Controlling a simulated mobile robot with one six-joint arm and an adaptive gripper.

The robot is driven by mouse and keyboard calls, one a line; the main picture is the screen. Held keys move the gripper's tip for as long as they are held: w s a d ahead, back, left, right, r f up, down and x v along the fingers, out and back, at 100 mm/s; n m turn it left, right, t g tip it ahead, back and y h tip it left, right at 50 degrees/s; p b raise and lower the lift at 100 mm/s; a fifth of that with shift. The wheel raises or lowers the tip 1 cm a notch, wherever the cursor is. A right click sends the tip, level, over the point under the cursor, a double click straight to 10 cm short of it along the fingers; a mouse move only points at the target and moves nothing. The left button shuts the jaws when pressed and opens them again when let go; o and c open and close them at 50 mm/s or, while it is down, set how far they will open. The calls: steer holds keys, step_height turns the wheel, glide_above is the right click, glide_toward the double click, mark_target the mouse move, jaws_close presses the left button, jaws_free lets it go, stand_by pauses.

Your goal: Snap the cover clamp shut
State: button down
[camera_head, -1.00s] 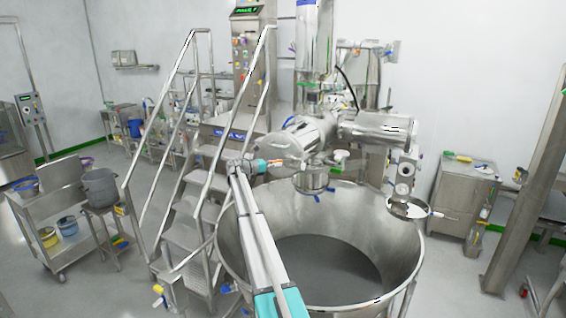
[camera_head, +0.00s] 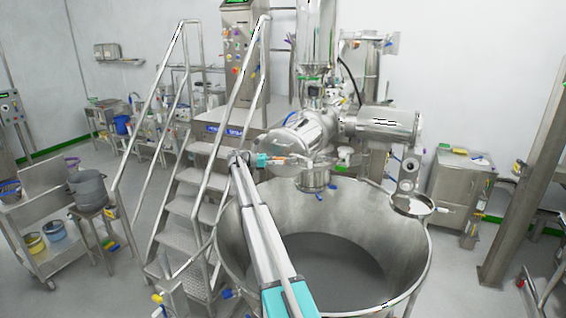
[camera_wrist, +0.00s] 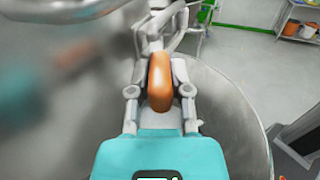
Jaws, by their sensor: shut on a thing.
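The cover clamp's orange handle (camera_wrist: 160,82) sits between the two metal fingers of my gripper (camera_wrist: 159,92) in the wrist view, and the fingers are shut on it. Grey metal clamp parts (camera_wrist: 158,28) run up from the handle. In the head view my gripper (camera_head: 281,160) is at the left side of the round steel housing (camera_head: 306,137), above the big bowl's far rim. The handle is very small there. I cannot tell from these views whether the clamp's latch is engaged.
The large open steel bowl (camera_head: 412,262) with grey contents lies under my arm. Steel steps with handrails (camera_head: 205,150) stand close on the left. A trolley (camera_head: 40,205) with pots is farther left. A cabinet (camera_head: 462,190) stands on the right.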

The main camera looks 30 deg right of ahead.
steer(key=shift+d, duration=0.25)
steer(key=c, duration=0.6)
jaws_free()
steer(key=shift+d, duration=0.1)
steer(key=shift+o, duration=0.2)
steer(key=shift+w, duration=0.1)
steer(key=v, duration=0.7)
steer(key=shift+a, duration=0.3)
steer(key=shift+w, duration=0.15)
